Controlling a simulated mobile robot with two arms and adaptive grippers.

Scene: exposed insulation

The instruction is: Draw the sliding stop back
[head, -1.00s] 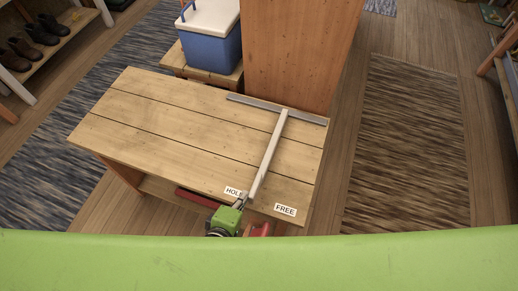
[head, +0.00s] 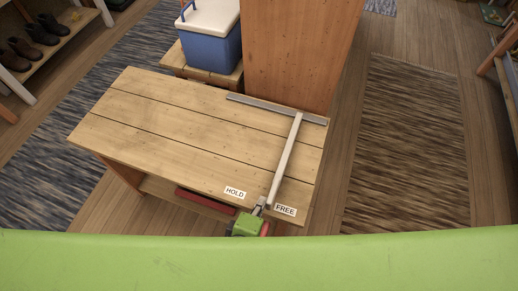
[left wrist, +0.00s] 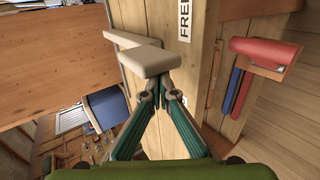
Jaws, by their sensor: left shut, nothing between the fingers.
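The sliding stop (head: 285,160) is a long pale bar lying across the wooden bench top (head: 160,120). Its far end meets a grey metal rail (head: 250,102) at the back. Its near end lies between the HOLD label (head: 235,192) and the FREE label (head: 285,210), close beside FREE. My left gripper (head: 261,202) is shut and empty at the left side of the bar's near end. In the left wrist view the closed fingertips (left wrist: 159,78) are right at the bar's end (left wrist: 146,62); whether they touch cannot be told. My right gripper is not in view.
A blue cooler with a white lid (head: 210,40) and a tall wooden panel (head: 300,50) stand behind the bench. A red item (head: 205,201) is below its front edge. The bench top left of the bar is clear.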

